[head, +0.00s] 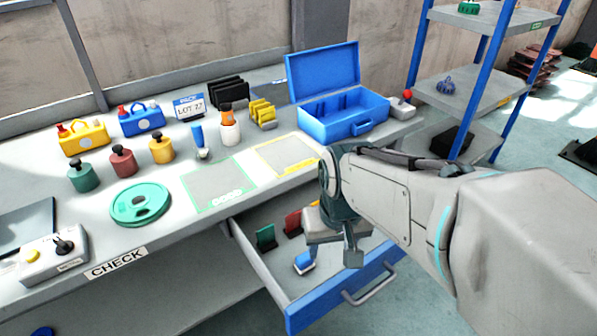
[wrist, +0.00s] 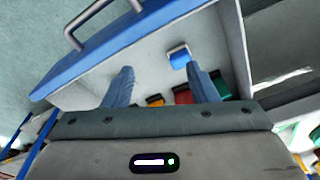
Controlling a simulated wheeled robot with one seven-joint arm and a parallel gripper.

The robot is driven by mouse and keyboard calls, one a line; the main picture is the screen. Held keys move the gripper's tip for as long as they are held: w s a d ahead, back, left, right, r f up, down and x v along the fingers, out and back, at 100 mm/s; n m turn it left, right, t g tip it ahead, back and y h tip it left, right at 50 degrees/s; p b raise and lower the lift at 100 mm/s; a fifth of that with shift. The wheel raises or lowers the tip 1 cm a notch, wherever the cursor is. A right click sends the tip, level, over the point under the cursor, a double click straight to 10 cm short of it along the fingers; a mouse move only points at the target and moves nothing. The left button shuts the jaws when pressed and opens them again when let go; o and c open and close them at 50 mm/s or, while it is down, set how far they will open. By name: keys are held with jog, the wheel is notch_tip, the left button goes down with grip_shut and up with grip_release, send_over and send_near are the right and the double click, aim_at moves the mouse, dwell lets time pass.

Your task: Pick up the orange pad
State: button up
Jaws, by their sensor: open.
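The orange pad (wrist: 154,100) shows in the wrist view as a small orange patch inside the open drawer, between my fingers near the palm edge. My gripper body hides most of it. In the head view my gripper and arm largely cover that part of the drawer. My gripper (wrist: 161,80) is open and empty, with its two fingers spread apart over the drawer. In the head view it hangs above the drawer's right part. I cannot tell how far above the pad it is.
The drawer (head: 345,292) also holds a green pad (head: 266,237), a red pad (head: 293,223) and a blue block (head: 304,262). Its walls and front handle surround the space. The bench above carries a blue toolbox (head: 345,115), a green disc (head: 140,203) and several weights.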

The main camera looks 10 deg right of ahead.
jog(key=w+d+m+g+p, duration=0.2)
jog(key=w+d+m+p, duration=0.3)
jog(key=w+d+m, duration=0.7)
jog(key=shift+m, duration=0.6)
jog(key=f, duration=0.2)
jog(key=a+f+b, duration=0.1)
jog(key=f, duration=0.4)
jog(key=shift+s+a+f+b, duration=0.25)
jog(key=shift+a+f+b, duration=0.05)
jog(key=shift+a+b, duration=0.1)
jog(key=f, duration=0.3)
jog(key=f+b, duration=0.1)
jog(key=f, duration=0.1)
jog(key=shift+w+d, duration=0.1)
jog(key=shift+d, duration=0.2)
jog(key=c, duration=1)
